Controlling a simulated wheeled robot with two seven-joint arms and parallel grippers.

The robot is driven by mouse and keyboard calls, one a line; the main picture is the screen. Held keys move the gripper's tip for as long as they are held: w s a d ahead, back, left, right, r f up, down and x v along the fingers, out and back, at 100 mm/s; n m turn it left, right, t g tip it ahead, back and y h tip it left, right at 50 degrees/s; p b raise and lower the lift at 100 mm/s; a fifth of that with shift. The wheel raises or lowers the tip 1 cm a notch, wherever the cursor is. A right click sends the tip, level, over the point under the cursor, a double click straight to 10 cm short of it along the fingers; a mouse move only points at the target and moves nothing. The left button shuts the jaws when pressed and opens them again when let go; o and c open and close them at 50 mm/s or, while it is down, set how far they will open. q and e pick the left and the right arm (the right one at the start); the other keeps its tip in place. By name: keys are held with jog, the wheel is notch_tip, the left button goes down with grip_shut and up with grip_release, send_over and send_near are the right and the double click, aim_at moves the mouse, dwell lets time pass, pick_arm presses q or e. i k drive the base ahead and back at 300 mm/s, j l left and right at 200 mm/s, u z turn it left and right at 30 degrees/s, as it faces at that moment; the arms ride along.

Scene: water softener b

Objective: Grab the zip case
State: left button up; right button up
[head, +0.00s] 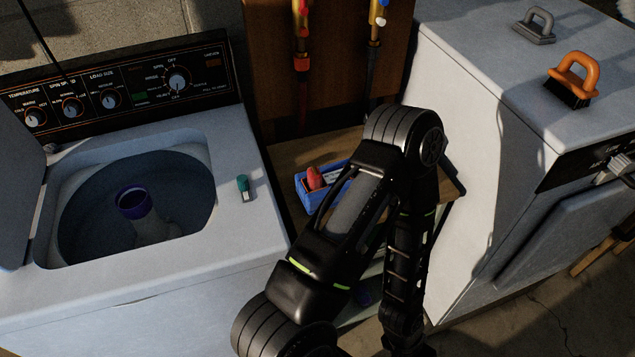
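I cannot make out a zip case for certain. A small blue open-topped container (309,198) with red items (316,178) in it sits on the wooden shelf between the two machines, partly hidden by my arm. A small dark blue shape shows low down behind my arm, too dim to identify. One black arm of mine rises from the bottom edge, bends at the top and comes down again in the middle. Its gripper is not in view. My other arm and gripper are not in view either.
At left stands a top-load washer (240,228) with its lid up and a purple-topped agitator (134,203). A small teal item (244,187) lies on its rim. At right, a white machine (465,60) carries an orange-handled brush (573,75) and a grey-handled item (537,25).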

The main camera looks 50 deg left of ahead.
aim_at(315, 175)
jog(key=u, duration=2.15)
